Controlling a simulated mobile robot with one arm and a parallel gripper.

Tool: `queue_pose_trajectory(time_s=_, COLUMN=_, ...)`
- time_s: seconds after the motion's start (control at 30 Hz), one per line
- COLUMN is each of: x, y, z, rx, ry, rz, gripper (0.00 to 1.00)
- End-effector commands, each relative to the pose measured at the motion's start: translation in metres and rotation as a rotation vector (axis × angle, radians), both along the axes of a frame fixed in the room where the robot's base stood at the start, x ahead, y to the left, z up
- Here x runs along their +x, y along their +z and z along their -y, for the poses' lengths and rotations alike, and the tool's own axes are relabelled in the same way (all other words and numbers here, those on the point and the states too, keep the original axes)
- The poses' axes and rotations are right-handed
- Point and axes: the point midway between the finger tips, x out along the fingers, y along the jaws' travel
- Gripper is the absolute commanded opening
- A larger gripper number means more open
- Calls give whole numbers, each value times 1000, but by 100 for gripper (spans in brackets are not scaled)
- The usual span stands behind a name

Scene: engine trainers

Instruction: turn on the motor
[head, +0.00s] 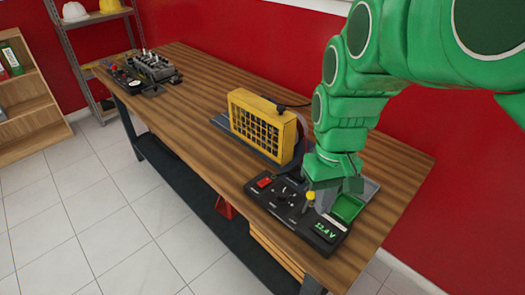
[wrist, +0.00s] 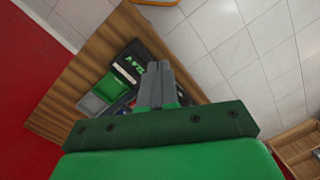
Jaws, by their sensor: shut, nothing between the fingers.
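The motor trainer stands on the wooden bench in the head view, with a yellow guard cage (head: 262,127) over a grey base. In front of it lies a black control panel (head: 272,203). The panel carries a red rocker switch (head: 264,182), a black rotary knob (head: 287,193), a yellow-tipped lever (head: 310,196) and a green display (head: 325,231) that seems to read 12.4 V. My gripper (head: 325,200) is low over the panel's right part, beside the yellow tip; contact cannot be told. In the wrist view, its closed grey fingers (wrist: 158,70) hide part of the panel.
A green-lined grey tray (head: 350,206) sits right behind the panel. Another engine unit (head: 150,67) stands at the bench's far end. The bench (head: 195,80) between them is mostly clear. Shelves (head: 30,95) stand at the left, and a red wall is behind.

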Motion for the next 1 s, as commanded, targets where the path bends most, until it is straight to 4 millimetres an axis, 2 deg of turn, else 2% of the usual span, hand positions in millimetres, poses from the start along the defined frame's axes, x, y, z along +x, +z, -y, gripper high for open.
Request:
queue_pose_trajectory(time_s=0.57, x=104, y=-4, z=-37, rx=54, ry=202, rz=22, gripper=0)
queue_pose_trajectory(time_s=1.0, x=178, y=-20, z=-70, rx=92, ry=346, rz=41, gripper=0)
